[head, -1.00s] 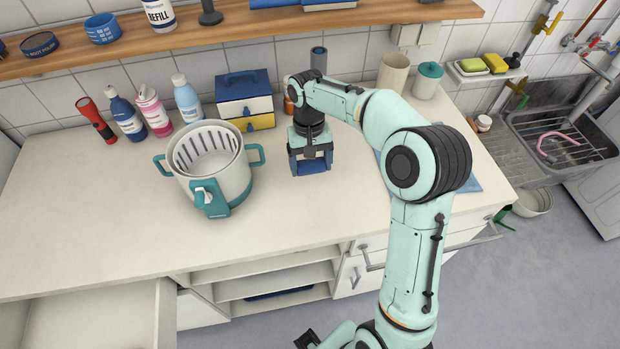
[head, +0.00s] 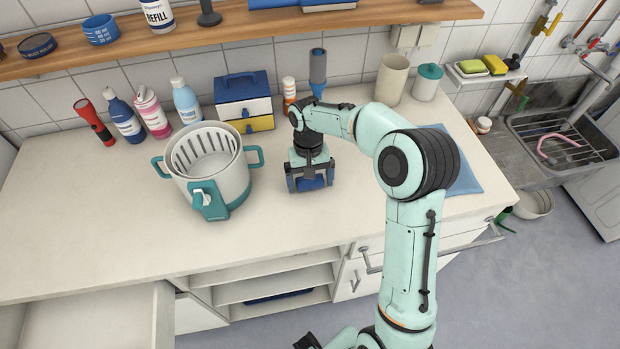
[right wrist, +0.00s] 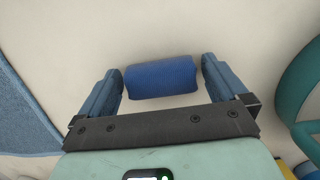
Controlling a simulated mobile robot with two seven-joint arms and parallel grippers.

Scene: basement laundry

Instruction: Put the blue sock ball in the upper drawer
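The blue sock ball (right wrist: 160,78) lies on the countertop, between the fingers of my right gripper (right wrist: 162,85) in the right wrist view. The fingers are apart, with a narrow gap on each side of the ball. In the head view my right gripper (head: 310,183) points down at the counter, right of the white-and-teal pot, and the ball (head: 312,184) shows partly between its fingers. A pulled-out drawer (head: 95,318) is at the lower left of the head view; the visible part of its inside is empty.
The white-and-teal pot (head: 205,175) stands left of the gripper. A blue cloth (head: 455,165) lies to the right. The counter's left front is clear.

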